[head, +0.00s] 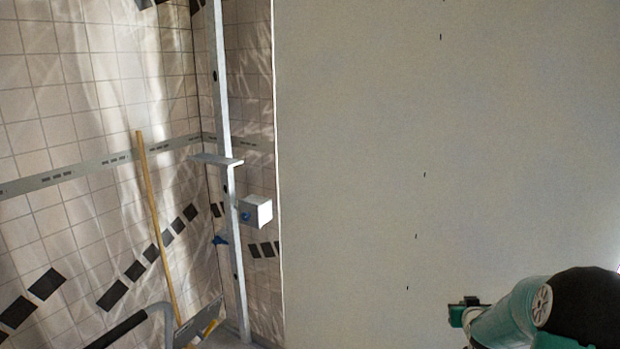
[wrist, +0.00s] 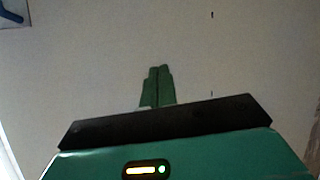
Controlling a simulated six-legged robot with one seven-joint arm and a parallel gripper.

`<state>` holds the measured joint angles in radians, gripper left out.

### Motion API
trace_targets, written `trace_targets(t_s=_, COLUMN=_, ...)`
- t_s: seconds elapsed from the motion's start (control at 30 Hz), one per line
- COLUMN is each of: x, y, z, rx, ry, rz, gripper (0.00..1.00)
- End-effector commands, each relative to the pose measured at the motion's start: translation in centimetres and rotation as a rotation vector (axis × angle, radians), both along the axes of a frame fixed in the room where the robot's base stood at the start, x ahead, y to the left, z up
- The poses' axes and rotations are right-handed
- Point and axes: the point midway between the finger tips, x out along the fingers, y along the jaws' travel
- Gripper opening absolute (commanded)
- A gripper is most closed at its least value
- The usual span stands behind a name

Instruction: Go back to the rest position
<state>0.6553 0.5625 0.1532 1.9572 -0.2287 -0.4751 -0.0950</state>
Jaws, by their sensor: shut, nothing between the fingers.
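My gripper (wrist: 157,86) shows in the wrist view as two green fingers side by side, shut with nothing between them. They stand out against a large pale panel (wrist: 90,60); I cannot tell the distance to it. In the head view my arm is at the lower right, with the gripper end (head: 465,311) in front of the same panel (head: 400,130). The panel is upright and fills the right half of that view, with several small dark marks on it.
Left of the panel is a tiled wall (head: 80,100). A grey metal post (head: 228,190) with a white box (head: 255,211) and a blue knob stands near the panel's left edge. A wooden-handled tool (head: 155,220) leans on the wall. A blue part (wrist: 12,17) shows in the wrist view.

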Motion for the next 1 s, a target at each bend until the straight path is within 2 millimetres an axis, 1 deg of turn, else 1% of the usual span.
trace_targets(t_s=0.03, x=-0.1, y=1.8, z=2.0, rx=-0.003, ry=0.019, rz=0.016, gripper=0.0)
trace_targets(t_s=0.17, x=-1.5, y=5.8, z=5.9, rx=0.006, ry=0.089, rz=0.039, gripper=0.0)
trace_targets(t_s=0.2, x=-2.0, y=7.1, z=7.0, rx=0.01, ry=0.109, rz=0.047, gripper=0.0)
trace_targets(t_s=0.27, x=-3.0, y=9.0, z=8.5, rx=0.016, ry=0.141, rz=0.055, gripper=0.0)
trace_targets(t_s=0.3, x=-3.8, y=10.3, z=9.5, rx=0.02, ry=0.16, rz=0.061, gripper=0.0)
trace_targets(t_s=0.37, x=-5.1, y=12.1, z=10.9, rx=0.027, ry=0.189, rz=0.069, gripper=0.0)
trace_targets(t_s=0.47, x=-7.6, y=15.2, z=13.0, rx=0.044, ry=0.236, rz=0.083, gripper=0.0)
trace_targets(t_s=0.5, x=-8.6, y=16.3, z=13.8, rx=0.05, ry=0.253, rz=0.089, gripper=0.0)
trace_targets(t_s=0.57, x=-10.4, y=18.1, z=14.9, rx=0.06, ry=0.281, rz=0.098, gripper=0.0)
trace_targets(t_s=0.7, x=-14.9, y=21.9, z=16.8, rx=0.089, ry=0.344, rz=0.12, gripper=0.0)
trace_targets(t_s=0.77, x=-17.0, y=23.4, z=17.5, rx=0.104, ry=0.371, rz=0.131, gripper=0.0)
trace_targets(t_s=0.8, x=-18.4, y=24.3, z=17.8, rx=0.115, ry=0.388, rz=0.138, gripper=0.0)
trace_targets(t_s=0.87, x=-20.7, y=25.7, z=18.3, rx=0.129, ry=0.414, rz=0.151, gripper=0.0)
trace_targets(t_s=1.0, x=-26.0, y=28.6, z=18.8, rx=0.166, ry=0.479, rz=0.187, gripper=0.0)
